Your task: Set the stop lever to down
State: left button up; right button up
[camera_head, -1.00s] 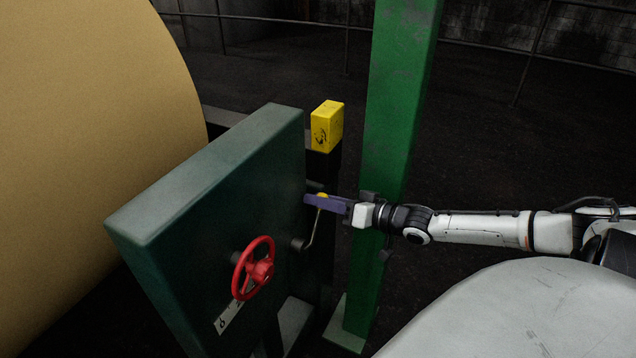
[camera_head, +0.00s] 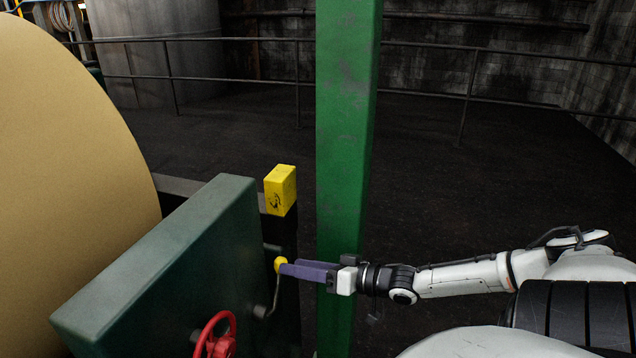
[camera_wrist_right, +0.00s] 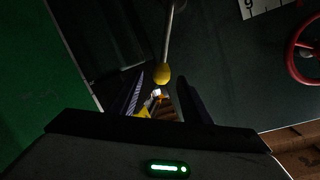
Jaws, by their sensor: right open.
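The stop lever is a thin bent metal rod (camera_head: 274,296) with a yellow knob (camera_head: 281,264), on the side of the dark green machine housing (camera_head: 160,280). It rises from its pivot, so the knob is above. My right gripper (camera_head: 289,266) is open at the knob, its two purple fingers spread. In the right wrist view the knob (camera_wrist_right: 162,75) shows at the gap between the fingers (camera_wrist_right: 160,94), with the rod (camera_wrist_right: 171,35) running away from it. I cannot tell whether a finger touches it. My left gripper is not in view.
A red handwheel (camera_head: 216,338) is on the housing, below and left of the lever. A yellow box (camera_head: 280,190) stands behind the housing. A green post (camera_head: 345,140) rises behind my right gripper. A large tan roll (camera_head: 70,150) fills the left.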

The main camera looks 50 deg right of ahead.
jog(key=shift+p+v, duration=0.8)
jog(key=shift+v, duration=1.7)
jog(key=s+a+f+n+g, duration=0.25)
jog(key=s+a+f, duration=0.55)
jog(key=a+f, duration=0.45)
jog(key=s+a+f+n+g, duration=0.1)
jog(key=s+a+f+g, duration=0.1)
jog(key=a, duration=0.7)
jog(key=s+a+f+n+g+h, duration=0.1)
jog(key=s+a+f+n+g, duration=0.1)
jog(key=a, duration=0.6)
jog(key=shift+s+a+f, duration=0.4)
jog(key=shift+s+f, duration=0.05)
jog(key=shift+f, duration=0.35)
